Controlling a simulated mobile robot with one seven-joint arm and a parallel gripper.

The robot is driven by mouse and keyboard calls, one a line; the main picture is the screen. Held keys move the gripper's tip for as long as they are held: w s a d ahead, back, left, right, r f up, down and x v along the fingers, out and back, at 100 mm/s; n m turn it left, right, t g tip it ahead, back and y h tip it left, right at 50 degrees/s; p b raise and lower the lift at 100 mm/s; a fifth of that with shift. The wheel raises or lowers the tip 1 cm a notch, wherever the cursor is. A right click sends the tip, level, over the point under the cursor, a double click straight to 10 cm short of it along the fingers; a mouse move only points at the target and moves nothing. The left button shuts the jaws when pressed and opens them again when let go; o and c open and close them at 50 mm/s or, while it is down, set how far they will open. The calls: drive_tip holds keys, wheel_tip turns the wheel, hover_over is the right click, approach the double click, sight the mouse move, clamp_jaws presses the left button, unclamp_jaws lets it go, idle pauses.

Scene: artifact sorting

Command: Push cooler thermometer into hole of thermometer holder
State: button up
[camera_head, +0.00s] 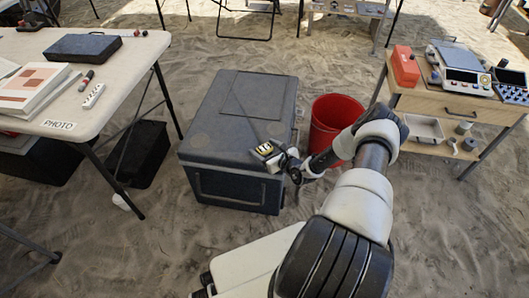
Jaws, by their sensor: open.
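A dark blue-grey cooler (228,128) with a shut lid stands on the sand in the middle of the view. I cannot make out the holder's hole. My gripper (275,160) is at this edge, right beside the yellow and black item. Its fingers are open but hardly show, and I cannot tell whether they touch the item.
A red bucket (336,118) stands right of the cooler, partly behind my arm. A white table (125,78) with books and a dark case is at left, with a black bin (140,153) under it. A wooden table (452,101) with a scale is at right. Sand lies open in front.

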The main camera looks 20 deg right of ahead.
drive_tip(key=shift+r, duration=0.1)
drive_tip(key=c, duration=1.2)
